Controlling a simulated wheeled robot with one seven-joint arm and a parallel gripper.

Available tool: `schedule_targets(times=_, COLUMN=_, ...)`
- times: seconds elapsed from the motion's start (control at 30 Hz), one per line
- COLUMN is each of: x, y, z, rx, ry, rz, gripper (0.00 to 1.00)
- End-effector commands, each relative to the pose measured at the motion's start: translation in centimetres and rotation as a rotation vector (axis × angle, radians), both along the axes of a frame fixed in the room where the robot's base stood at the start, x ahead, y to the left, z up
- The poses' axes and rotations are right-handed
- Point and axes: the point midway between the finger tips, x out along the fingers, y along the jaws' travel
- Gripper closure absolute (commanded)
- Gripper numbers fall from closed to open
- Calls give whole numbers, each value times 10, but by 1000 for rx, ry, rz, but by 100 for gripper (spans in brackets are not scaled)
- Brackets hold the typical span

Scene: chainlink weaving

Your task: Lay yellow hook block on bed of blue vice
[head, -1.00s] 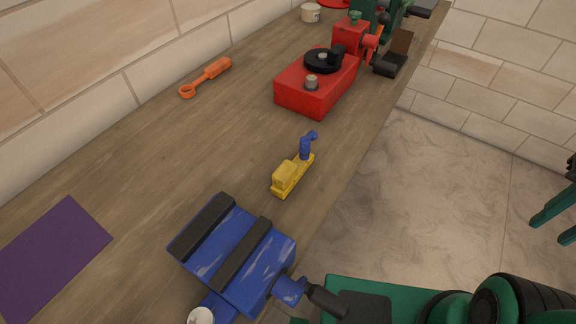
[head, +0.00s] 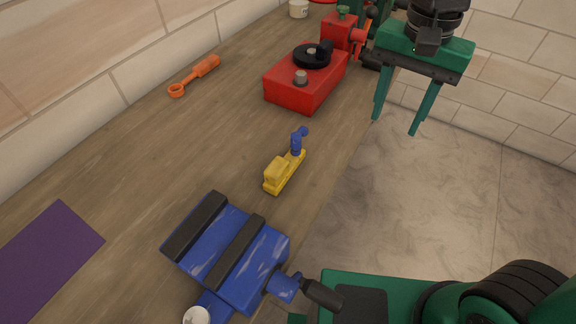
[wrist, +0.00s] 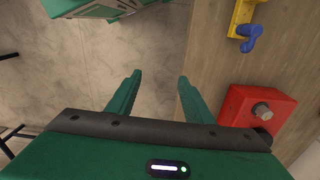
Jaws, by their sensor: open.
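The yellow hook block (head: 279,176), with a blue hook (head: 298,140) at its far end, lies on the wooden bench near its right edge. Part of it shows at the top right of the wrist view (wrist: 237,17). The blue vice (head: 228,252) stands nearer to me on the bench, with two dark jaw bars across it and a gap of blue bed between them. My gripper (head: 395,126) is open and empty. It hangs over the floor to the right of the bench, apart from the block; its two green fingers also show in the wrist view (wrist: 158,86).
A red machine block (head: 300,88) stands beyond the hook block on the bench (head: 150,150). An orange wrench-like tool (head: 195,76) lies near the tiled wall. A purple sheet (head: 45,260) lies at left. A dark vice handle (head: 322,295) sticks out past the bench edge.

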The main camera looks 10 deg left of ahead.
Motion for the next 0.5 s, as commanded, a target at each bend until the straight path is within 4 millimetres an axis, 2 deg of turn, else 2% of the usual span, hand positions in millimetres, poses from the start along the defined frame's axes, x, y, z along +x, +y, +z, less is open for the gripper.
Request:
schedule_targets(times=0.03, x=-4, y=32, z=2, rx=1, ry=2, rz=25, gripper=53)
schedule_targets(times=0.2, x=-29, y=119, z=9, rx=9, ry=5, rz=48, gripper=53)
schedule_targets(times=0.33, x=-52, y=165, z=12, rx=16, ry=10, rz=59, gripper=53)
schedule_targets(times=0.4, x=-62, y=180, z=13, rx=17, ry=13, rz=61, gripper=53)
schedule_targets(times=0.5, x=-71, y=193, z=13, rx=19, ry=14, rz=62, gripper=53)
